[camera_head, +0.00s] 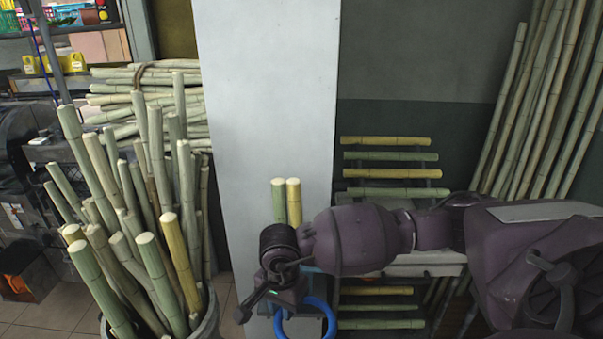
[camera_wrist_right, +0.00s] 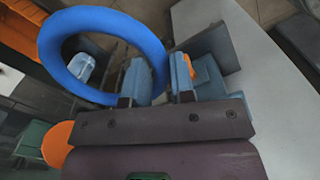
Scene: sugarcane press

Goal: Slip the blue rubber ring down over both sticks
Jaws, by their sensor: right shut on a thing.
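The blue rubber ring (camera_head: 331,318) hangs from my right gripper (camera_head: 287,297) at the bottom middle of the head view. In the right wrist view the ring (camera_wrist_right: 100,20) is a thick blue loop, its near side between the two fingers of my right gripper (camera_wrist_right: 160,78), which is shut on it. Two sticks, one green (camera_head: 278,201) and one yellow (camera_head: 294,203), stand upright side by side behind my right wrist. Their tops show above it and their lower parts are hidden. The ring is below the level of the stick tops and appears apart from them. My left gripper is not in view.
A bin (camera_head: 205,325) full of upright canes stands at the left. A pale panel (camera_head: 265,90) rises behind the two sticks. A rack with several horizontal canes (camera_head: 387,141) is right of it, and tall canes (camera_head: 545,100) lean at the far right.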

